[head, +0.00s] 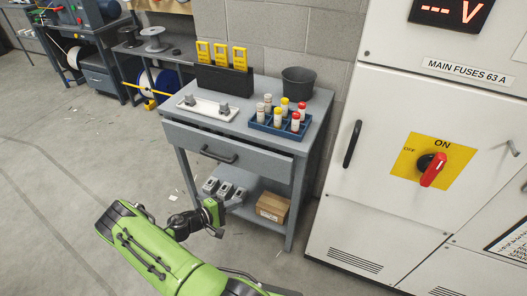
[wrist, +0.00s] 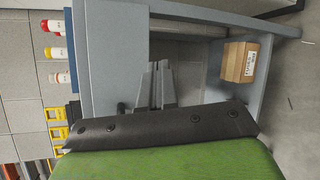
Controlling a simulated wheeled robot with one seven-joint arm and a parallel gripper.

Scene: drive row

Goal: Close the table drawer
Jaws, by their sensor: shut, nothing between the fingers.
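The grey table drawer (head: 228,151) is partly open, its front standing out from the table (head: 265,88) with a dark gap above it. Its dark bar handle (head: 220,156) is in the middle of the front. My gripper (head: 229,204) is low in front of the table, below the drawer handle and apart from it in the head view. In the wrist view, which is turned sideways, the gripper's grey fingers (wrist: 160,72) are together and empty, beside the drawer front (wrist: 112,45). The handle is mostly hidden there.
On the table are a blue rack of capped bottles (head: 276,125), a dark pot (head: 298,83), a white tray (head: 205,108) and a black holder with yellow items (head: 223,77). The lower shelf holds a carton (head: 272,207) and grey devices. A fuse cabinet (head: 400,100) stands right.

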